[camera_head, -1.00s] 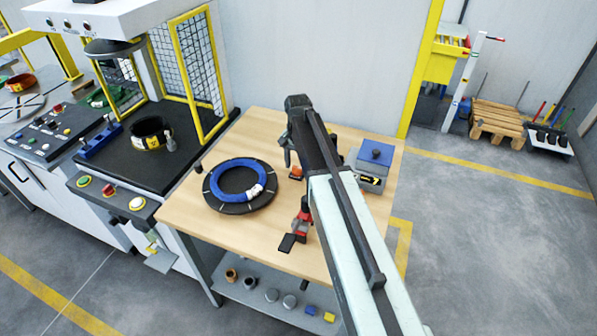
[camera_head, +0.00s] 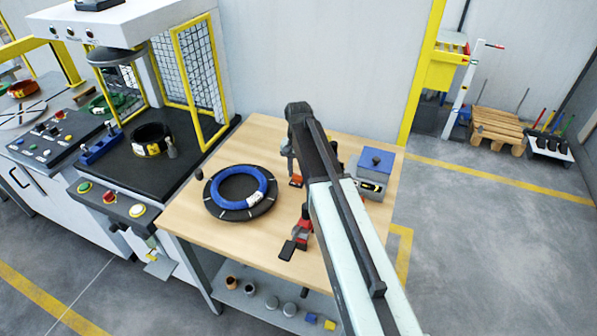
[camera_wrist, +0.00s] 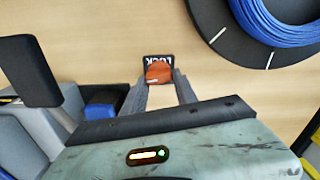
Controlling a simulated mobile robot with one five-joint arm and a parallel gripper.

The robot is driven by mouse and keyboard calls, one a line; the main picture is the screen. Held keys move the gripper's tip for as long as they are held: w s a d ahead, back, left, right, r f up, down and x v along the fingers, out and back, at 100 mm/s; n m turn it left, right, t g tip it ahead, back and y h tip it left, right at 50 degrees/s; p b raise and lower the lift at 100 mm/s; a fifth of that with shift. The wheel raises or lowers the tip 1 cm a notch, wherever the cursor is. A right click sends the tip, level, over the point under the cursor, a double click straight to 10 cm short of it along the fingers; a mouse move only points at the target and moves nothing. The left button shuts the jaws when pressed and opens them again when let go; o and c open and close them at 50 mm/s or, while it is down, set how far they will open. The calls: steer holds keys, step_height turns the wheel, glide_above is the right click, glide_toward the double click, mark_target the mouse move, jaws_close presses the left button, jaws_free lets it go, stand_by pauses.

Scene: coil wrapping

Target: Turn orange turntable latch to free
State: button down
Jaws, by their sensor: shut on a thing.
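The orange turntable latch (camera_wrist: 158,72) sits on a small black plate marked LOCK (camera_wrist: 158,60) on the wooden table. In the head view the latch (camera_head: 296,181) shows just below the end of my arm. My gripper (camera_wrist: 159,82) is shut on the latch, with one finger on each side of it. In the head view my gripper (camera_head: 289,158) is partly hidden by my own arm. The black turntable (camera_head: 216,209) lies to the left with a blue coil (camera_head: 229,202) on it; its edge also shows top right in the wrist view (camera_wrist: 222,40).
A grey box with a blue top (camera_head: 376,160) stands right of my arm. A red and black clamp-like device (camera_head: 299,236) stands at the table's front, close to my arm. A machine with yellow mesh guards (camera_head: 198,80) is at the left.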

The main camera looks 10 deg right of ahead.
steer(key=n, duration=0.4)
steer(key=shift+a+n, duration=0.1)
steer(key=shift+n, duration=0.2)
steer(key=n, duration=0.3)
steer(key=shift+a+n, duration=0.1)
steer(key=shift+n, duration=0.2)
steer(key=n, duration=0.4)
steer(key=shift+a, duration=0.1)
steer(key=shift+s+a+n, duration=0.1)
steer(key=shift+n, duration=1.6)
steer(key=c, duration=1)
jaws_free()
steer(key=shift+o, duration=0.2)
